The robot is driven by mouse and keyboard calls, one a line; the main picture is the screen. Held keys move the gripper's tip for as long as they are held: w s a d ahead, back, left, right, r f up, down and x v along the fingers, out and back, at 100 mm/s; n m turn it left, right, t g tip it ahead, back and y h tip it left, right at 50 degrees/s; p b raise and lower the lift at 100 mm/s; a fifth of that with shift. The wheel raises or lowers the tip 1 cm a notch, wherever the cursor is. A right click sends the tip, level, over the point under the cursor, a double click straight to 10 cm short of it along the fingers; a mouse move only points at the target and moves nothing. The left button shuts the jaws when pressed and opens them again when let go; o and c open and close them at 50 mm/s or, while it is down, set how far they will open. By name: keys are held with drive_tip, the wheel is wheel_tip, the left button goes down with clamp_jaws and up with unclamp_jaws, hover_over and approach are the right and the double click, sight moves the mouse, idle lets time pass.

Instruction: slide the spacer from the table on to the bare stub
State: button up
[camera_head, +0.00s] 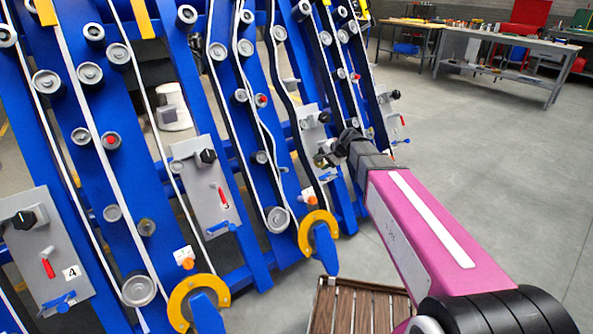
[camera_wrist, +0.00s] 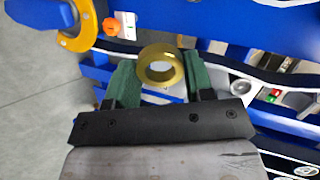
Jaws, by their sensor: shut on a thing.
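The spacer is a short brass-coloured ring (camera_wrist: 161,66). In the wrist view it sits between the two green fingers of my gripper (camera_wrist: 161,76), which is shut on it, with the hole of the ring showing. In the head view my gripper (camera_head: 333,152) is small and dark at the far end of my pink arm, in front of the blue chassis (camera_head: 262,190), and I cannot make out the spacer there. Many rollers and stubs stand on the chassis beams; I cannot tell which one is the bare stub.
A slatted wooden table (camera_head: 348,309) stands at the bottom, beside my arm. Grey plates with black knobs and red levers (camera_head: 207,187), yellow hooks (camera_head: 318,225) and belts jut from the chassis. Workbenches (camera_head: 509,41) stand far back right. The grey floor right of the chassis is clear.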

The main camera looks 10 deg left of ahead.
sight(282, 170)
drive_tip(key=w+a+f+m+t, duration=0.1)
drive_tip(key=a+f+m+t, duration=0.1)
drive_tip(key=a, duration=0.3)
drive_tip(key=a+f+m+t+y, duration=0.1)
drive_tip(key=a+f+t, duration=0.1)
drive_tip(key=a+f, duration=0.3)
drive_tip(key=shift+w+a+m+t, duration=0.3)
drive_tip(key=shift+w+a+m, duration=0.1)
drive_tip(key=shift+r, duration=0.1)
drive_tip(key=shift+x, duration=2.5)
drive_tip(key=shift+a, duration=0.1)
drive_tip(key=shift+x, duration=3.75)
drive_tip(key=o, duration=1)
drive_tip(key=shift+r, duration=0.1)
drive_tip(key=shift+o, duration=0.2)
drive_tip(key=shift+s, duration=0.1)
drive_tip(key=v, duration=1)
drive_tip(key=shift+s+d, duration=0.15)
drive_tip(key=shift+d, duration=0.2)
